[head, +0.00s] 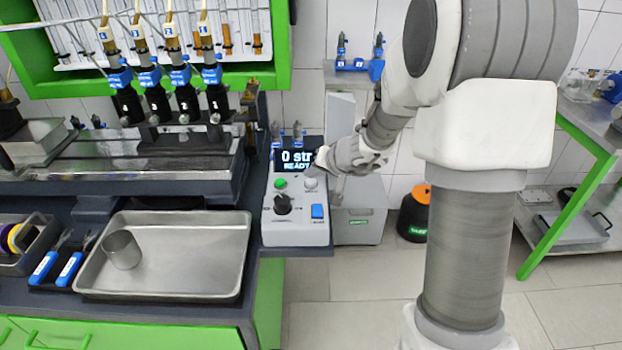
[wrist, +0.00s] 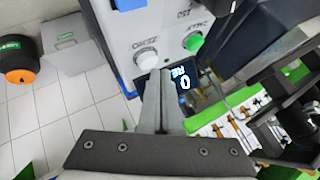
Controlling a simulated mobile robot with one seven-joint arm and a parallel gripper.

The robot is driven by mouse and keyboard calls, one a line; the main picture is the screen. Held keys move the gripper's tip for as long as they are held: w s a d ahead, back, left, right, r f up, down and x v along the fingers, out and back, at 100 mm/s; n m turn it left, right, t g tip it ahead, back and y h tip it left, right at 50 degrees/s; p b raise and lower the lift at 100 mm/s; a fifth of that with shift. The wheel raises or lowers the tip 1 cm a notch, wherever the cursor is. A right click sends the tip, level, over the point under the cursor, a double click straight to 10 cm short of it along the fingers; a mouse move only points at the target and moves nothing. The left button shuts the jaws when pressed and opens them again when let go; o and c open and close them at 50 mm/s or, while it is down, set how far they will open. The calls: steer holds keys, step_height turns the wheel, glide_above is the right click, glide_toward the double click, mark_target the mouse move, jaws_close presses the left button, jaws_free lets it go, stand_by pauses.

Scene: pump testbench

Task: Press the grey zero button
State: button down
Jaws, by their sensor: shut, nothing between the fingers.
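The grey zero button (head: 310,184) is a round knob on the upper right of the light control box (head: 297,232). It also shows in the wrist view (wrist: 147,59), just beyond my fingertips. My gripper (head: 319,164) is shut and empty, above the panel beside the display (head: 292,160), which reads 0 and READY. In the wrist view the shut fingers (wrist: 158,76) point at the box, with their tips close to the grey button. I cannot tell whether they touch it. A green button (head: 281,184) sits left of the grey one.
A black dial (head: 282,204) and a blue switch (head: 317,211) sit lower on the box. A metal tray (head: 190,285) with a cup (head: 121,250) lies to the left. Several pumps (head: 184,95) stand behind. Open floor lies right of the bench.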

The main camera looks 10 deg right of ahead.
mark_target(313, 185)
steer(key=shift+r, duration=0.3)
steer(key=shift+r+p, duration=1.65)
steer(key=shift+r, duration=0.85)
steer(key=s+a+r+n+g+y+p, duration=0.15)
steer(key=s+a+r+n, duration=0.4)
steer(key=s+r, duration=0.8)
steer(key=s+d+r+h+p, duration=0.1)
steer(key=s+d+h, duration=0.1)
steer(key=s, duration=0.6)
steer(key=s+d+r+m+g+h+p, duration=0.1)
steer(key=s+d+r+h+p, duration=0.1)
steer(key=s, duration=0.7)
steer(key=shift+s+d+h, duration=0.3)
steer(key=shift+d+h, duration=0.35)
